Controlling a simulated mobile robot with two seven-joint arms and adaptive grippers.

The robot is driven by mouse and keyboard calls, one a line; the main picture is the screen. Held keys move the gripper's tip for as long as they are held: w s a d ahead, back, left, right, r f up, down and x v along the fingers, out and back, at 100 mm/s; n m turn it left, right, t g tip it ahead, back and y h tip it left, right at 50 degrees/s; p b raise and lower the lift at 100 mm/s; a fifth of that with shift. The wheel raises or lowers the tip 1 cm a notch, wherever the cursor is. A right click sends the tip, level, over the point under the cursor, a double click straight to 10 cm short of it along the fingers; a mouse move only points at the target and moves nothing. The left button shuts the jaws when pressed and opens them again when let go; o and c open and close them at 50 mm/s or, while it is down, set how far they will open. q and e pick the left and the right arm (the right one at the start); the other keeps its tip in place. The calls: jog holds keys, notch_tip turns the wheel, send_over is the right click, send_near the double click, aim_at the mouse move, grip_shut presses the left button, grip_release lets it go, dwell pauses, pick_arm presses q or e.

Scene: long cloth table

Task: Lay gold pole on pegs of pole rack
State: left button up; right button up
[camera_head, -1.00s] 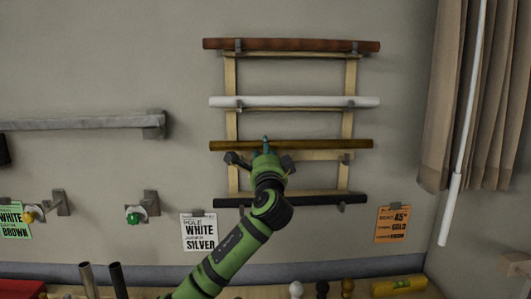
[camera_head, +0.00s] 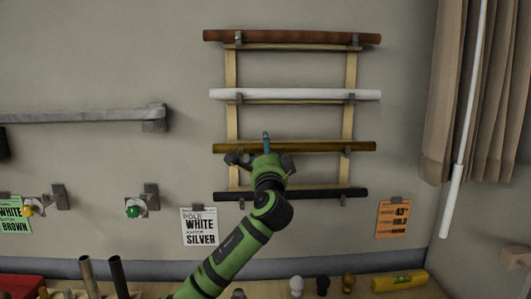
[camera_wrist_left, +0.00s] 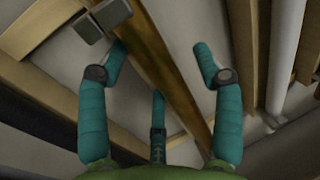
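The gold pole (camera_head: 325,147) lies level across the third tier of the wooden pole rack (camera_head: 232,122), at the height of its grey pegs. It appears to rest on them; the left peg is partly hidden by my gripper. My left gripper (camera_head: 266,152) is in front of the pole, left of its middle. In the left wrist view the teal fingers (camera_wrist_left: 160,75) are spread wide, with the gold pole (camera_wrist_left: 165,70) running between them and a grey peg (camera_wrist_left: 100,22) close by. My right gripper is not in view.
The rack also holds a brown-red pole (camera_head: 290,38), a white pole (camera_head: 300,94) and a black pole (camera_head: 310,194). A curtain (camera_head: 465,90) hangs at right. Several small items and a yellow level (camera_head: 400,282) lie on the table below.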

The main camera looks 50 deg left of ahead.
pick_arm(q)
jog(key=shift+f, duration=0.1)
jog(key=v, duration=0.8)
jog(key=shift+r, duration=0.2)
dwell(0.5)
